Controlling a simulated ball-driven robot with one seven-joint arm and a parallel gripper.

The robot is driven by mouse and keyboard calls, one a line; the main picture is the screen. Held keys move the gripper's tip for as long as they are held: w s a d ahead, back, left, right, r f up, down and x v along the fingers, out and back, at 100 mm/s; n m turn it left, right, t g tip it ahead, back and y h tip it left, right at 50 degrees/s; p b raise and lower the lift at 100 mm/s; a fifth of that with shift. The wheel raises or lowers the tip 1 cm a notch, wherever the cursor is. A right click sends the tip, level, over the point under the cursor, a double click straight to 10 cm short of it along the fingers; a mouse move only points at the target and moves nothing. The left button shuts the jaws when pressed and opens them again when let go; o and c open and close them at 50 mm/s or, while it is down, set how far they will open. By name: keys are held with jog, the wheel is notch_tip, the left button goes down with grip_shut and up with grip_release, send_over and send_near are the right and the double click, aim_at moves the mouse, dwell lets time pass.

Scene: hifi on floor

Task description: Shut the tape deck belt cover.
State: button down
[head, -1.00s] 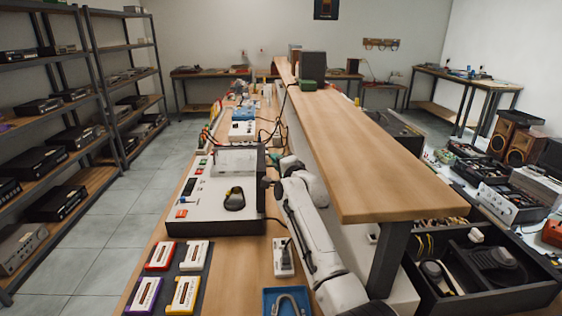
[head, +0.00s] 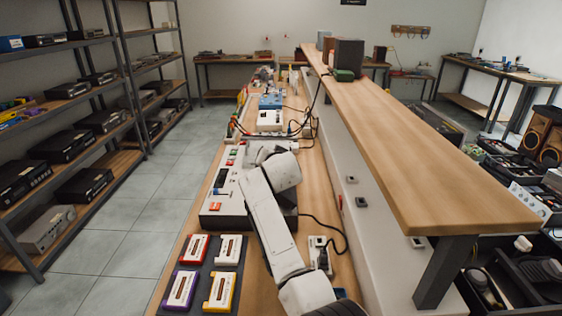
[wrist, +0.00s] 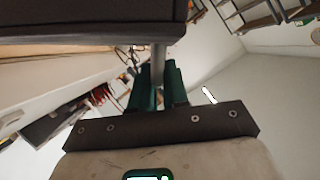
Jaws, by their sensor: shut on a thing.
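The tape deck (head: 222,208) is a white-topped machine with a dark side and coloured buttons, on the wooden bench. My arm crosses in front of it and hides most of its right part, and I cannot make out the belt cover in the head view. In the wrist view my gripper (wrist: 158,72) has its green fingers shut on a grey round bar (wrist: 158,57). The bar runs up to a large dark panel (wrist: 90,22), which looks like the belt cover. How far open the cover stands I cannot tell.
Several cassettes (head: 193,249) lie on a dark mat in front of the deck. A raised wooden shelf (head: 420,150) runs along the right of my arm. A white socket block (head: 319,254) with a cable is near my arm. The floor aisle (head: 140,200) is clear.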

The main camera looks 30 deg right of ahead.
jog(key=w+a+f+n+b, duration=0.1)
jog(key=b, duration=0.2)
jog(key=w+a+f+n+g+h+b, duration=0.1)
jog(key=a+f+b, duration=0.1)
jog(key=b, duration=0.1)
jog(key=w+a+f+n+h+b, duration=0.1)
jog(key=f+b, duration=0.1)
jog(key=b, duration=0.1)
jog(key=shift+a+f+n+g, duration=0.2)
jog(key=shift+f+n+g, duration=0.05)
jog(key=shift+n+g, duration=0.05)
jog(key=f+n+b, duration=0.1)
jog(key=b, duration=0.1)
jog(key=w+a+f+h+b, duration=0.1)
jog(key=shift+a+f+n+g+b, duration=0.15)
jog(key=shift+n+g+b, duration=0.15)
jog(key=shift+n+b, duration=0.1)
jog(key=shift+f, duration=0.1)
jog(key=c, duration=1.4)
grip_release()
jog(key=shift+o, duration=1)
jog(key=shift+a, duration=0.1)
jog(key=shift+s+a+r, duration=0.25)
jog(key=p+v, duration=0.1)
jog(key=v, duration=0.9)
jog(key=shift+f, duration=0.1)
